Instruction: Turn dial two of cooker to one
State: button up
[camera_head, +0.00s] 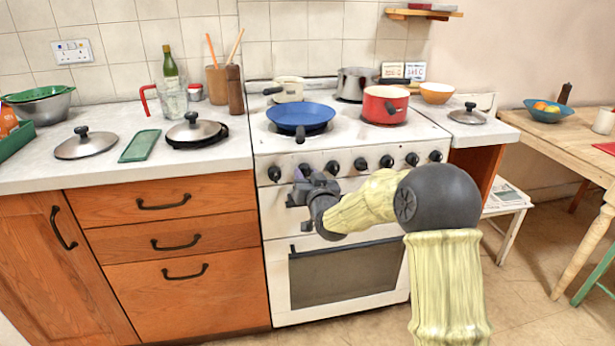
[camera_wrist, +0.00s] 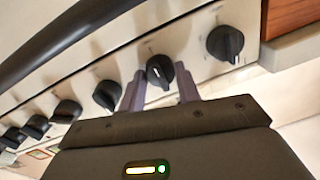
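The cooker (camera_head: 330,200) is white, with a row of several black dials along its front panel. Dial two from the left (camera_head: 304,168) is just above my gripper (camera_head: 303,186) in the head view, partly hidden by it. In the wrist view this dial (camera_wrist: 160,71) shows a pale pointer line and lies between the fingertips of my gripper (camera_wrist: 161,88). One finger is on each side of it, and the fingers look open with small gaps; contact is not clear. The end dial (camera_wrist: 226,43) is to the right in the wrist view.
The neighbouring dial (camera_wrist: 107,95) is close beside the left finger in the wrist view. The black oven handle (camera_wrist: 60,40) runs along the upper left there. A blue pan (camera_head: 300,115) and a red pot (camera_head: 385,104) stand on the hob above the dials.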

jog(key=shift+n, duration=0.4)
jog(key=n+b, duration=0.2)
jog(key=n, duration=0.7)
jog(key=shift+n+h+b, duration=0.3)
jog(key=shift+h+b, duration=0.05)
jog(key=shift+h, duration=0.05)
jog(key=n, duration=0.3)
jog(key=shift+a+g+b, duration=0.15)
jog(key=shift+g+b, duration=0.15)
jog(key=shift+b, duration=0.05)
jog(key=n+b, duration=0.1)
jog(key=n, duration=0.4)
jog(key=shift+s+n+h, duration=0.1)
jog(key=shift+n+h, duration=0.5)
jog(key=shift+n, duration=1.7)
